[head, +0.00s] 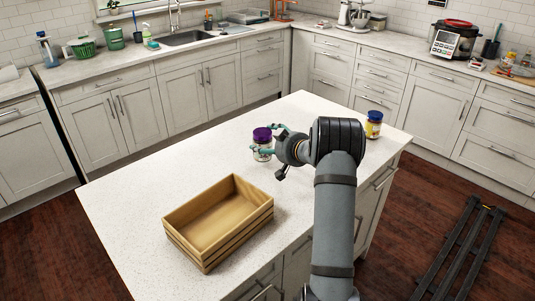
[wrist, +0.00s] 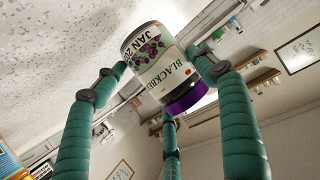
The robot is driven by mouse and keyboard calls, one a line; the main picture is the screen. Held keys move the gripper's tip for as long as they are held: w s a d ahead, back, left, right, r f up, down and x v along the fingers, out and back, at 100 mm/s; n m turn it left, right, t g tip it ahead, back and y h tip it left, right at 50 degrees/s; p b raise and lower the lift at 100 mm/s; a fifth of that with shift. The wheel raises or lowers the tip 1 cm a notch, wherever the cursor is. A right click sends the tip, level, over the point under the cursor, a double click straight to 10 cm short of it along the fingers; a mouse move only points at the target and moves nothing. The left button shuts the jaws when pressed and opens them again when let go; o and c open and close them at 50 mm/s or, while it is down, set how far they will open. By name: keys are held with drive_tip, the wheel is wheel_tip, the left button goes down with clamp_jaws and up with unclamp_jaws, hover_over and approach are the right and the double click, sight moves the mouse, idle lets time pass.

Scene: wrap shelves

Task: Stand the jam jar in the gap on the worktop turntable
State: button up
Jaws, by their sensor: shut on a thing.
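The jam jar (head: 264,154) has a purple lid and stands upright at the far side of the white island. In the wrist view its label (wrist: 165,65) reads "BLACKBE…", and the jar looks upside down there. My gripper (head: 266,141) is shut on the jar, with teal fingers around its side. I cannot tell whether the jar's base touches the island. A wooden base (head: 518,73) with bottles and jars on it, possibly the turntable, is at the right edge on the back worktop. It is partly cut off, and no gap can be made out.
An empty wooden crate (head: 204,221) sits on the island (head: 120,215), left of my arm. A jar with a yellow label (head: 373,128) stands on the island to the right. A multicooker (head: 452,40) is on the right worktop. Island space left of the jam jar is clear.

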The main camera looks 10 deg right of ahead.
drive_tip(key=shift+a+f, duration=0.1)
drive_tip(key=shift+f, duration=1.8)
drive_tip(key=shift+f, duration=0.15)
drive_tip(key=o, duration=1.8)
